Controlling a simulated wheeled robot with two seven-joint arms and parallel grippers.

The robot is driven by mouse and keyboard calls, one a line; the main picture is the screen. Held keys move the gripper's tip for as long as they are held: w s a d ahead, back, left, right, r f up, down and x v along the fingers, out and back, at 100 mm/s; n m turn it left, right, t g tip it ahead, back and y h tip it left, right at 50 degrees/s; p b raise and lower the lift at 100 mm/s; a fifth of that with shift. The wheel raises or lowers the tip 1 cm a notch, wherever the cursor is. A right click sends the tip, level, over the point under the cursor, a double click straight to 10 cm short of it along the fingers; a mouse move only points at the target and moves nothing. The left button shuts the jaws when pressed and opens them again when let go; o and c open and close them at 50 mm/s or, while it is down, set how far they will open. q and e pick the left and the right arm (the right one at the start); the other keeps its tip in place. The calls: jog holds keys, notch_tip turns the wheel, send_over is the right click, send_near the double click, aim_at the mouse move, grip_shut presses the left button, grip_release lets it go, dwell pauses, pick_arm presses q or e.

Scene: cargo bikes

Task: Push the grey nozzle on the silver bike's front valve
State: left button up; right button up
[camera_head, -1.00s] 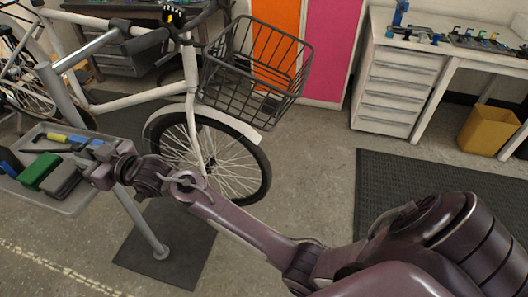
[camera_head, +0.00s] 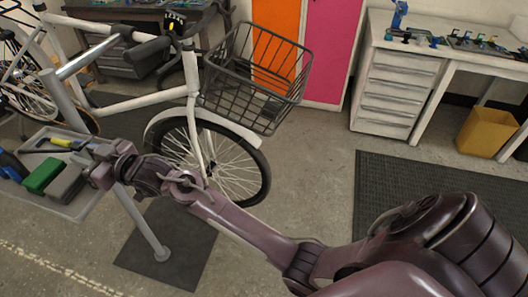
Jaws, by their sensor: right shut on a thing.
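A pale white-silver bike with a wire basket stands at left, its front wheel (camera_head: 238,170) showing behind my right arm. I cannot make out its valve or a grey nozzle; my arm covers part of the wheel. My right gripper (camera_head: 88,156) is over the right side of a grey tray (camera_head: 78,211), left of the wheel and apart from it. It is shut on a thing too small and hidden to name. My left gripper is not in view.
The tray stands on a post and holds a green block (camera_head: 42,173), a dark grey block (camera_head: 66,184) and a yellow-and-black tool (camera_head: 60,142). The basket (camera_head: 255,80) overhangs the wheel. A drawer bench (camera_head: 395,95) and yellow bin (camera_head: 487,131) are at right.

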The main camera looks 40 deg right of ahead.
jog(key=shift+s, duration=0.1)
jog(key=shift+s+d+p, duration=0.25)
jog(key=shift+p, duration=0.15)
jog(key=p+v, duration=0.5)
jog(key=v, duration=0.6)
jog(key=shift+s+f, duration=0.1)
jog(key=shift+s, duration=0.05)
